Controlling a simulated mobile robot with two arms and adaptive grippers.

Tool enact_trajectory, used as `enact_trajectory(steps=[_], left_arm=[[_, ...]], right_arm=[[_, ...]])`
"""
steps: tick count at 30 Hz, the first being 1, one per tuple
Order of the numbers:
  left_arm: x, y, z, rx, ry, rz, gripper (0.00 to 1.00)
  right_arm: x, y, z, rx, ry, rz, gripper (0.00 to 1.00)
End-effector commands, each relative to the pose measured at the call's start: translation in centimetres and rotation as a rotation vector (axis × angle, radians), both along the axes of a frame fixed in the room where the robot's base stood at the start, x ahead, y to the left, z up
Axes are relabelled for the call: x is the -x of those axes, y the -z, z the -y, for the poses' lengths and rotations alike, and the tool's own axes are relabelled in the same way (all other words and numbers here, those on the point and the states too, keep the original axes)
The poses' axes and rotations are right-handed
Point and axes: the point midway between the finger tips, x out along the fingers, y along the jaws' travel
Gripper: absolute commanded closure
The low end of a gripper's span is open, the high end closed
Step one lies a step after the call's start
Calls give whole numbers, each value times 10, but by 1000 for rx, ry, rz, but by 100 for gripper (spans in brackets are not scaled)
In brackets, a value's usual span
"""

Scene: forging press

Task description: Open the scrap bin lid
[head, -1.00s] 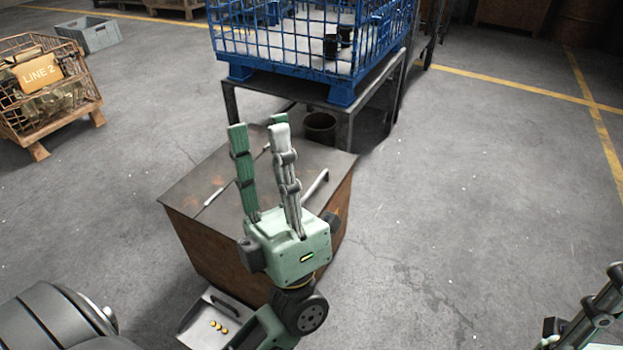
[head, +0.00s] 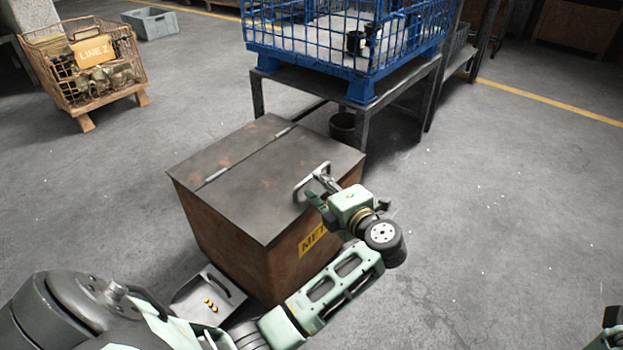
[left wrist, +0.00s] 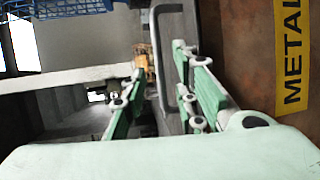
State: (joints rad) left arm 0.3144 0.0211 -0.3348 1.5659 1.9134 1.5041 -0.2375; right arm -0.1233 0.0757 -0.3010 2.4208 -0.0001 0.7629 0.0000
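The scrap bin (head: 240,240) is a rusty brown box with a yellow METAL label, shown in the head view and at right in the left wrist view. Its grey lid (head: 255,190) lies flat and closed, with a hinge strip across it. A metal bar handle (head: 300,187) rises near the lid's right edge. My left gripper (left wrist: 158,80) is at the handle, its fingers apart. In the left wrist view the handle (left wrist: 182,95) shows between the fingers; I cannot see contact. My right gripper (head: 611,325) barely shows at the bottom right corner; its fingers cannot be made out.
A blue wire cage (head: 365,60) on a metal stand (head: 349,112) stands behind the bin, with a dark bucket (head: 343,127) below. A small scoop-like tray (head: 207,297) is by the bin's front. A LINE 2 crate (head: 95,75) stands far left. The floor at right is clear.

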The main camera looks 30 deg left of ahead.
Motion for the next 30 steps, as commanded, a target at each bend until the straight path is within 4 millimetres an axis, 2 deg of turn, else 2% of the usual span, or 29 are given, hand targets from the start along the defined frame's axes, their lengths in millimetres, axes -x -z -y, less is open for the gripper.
enact_trajectory(steps=[3, 9, 20, 30], left_arm=[[-9, 6, -19, -5, -2, 2, 73], [-21, 10, -41, -4, -1, 2, 73], [-24, 9, -47, -2, 1, 2, 73], [-24, 9, -47, -2, 1, 2, 100]], right_arm=[[3, -3, 0, 2, 3, 44, 72], [5, -10, -1, 5, 4, 78, 72], [5, -13, -2, 7, 4, 85, 72], [5, -13, -2, 7, 4, 85, 72]])
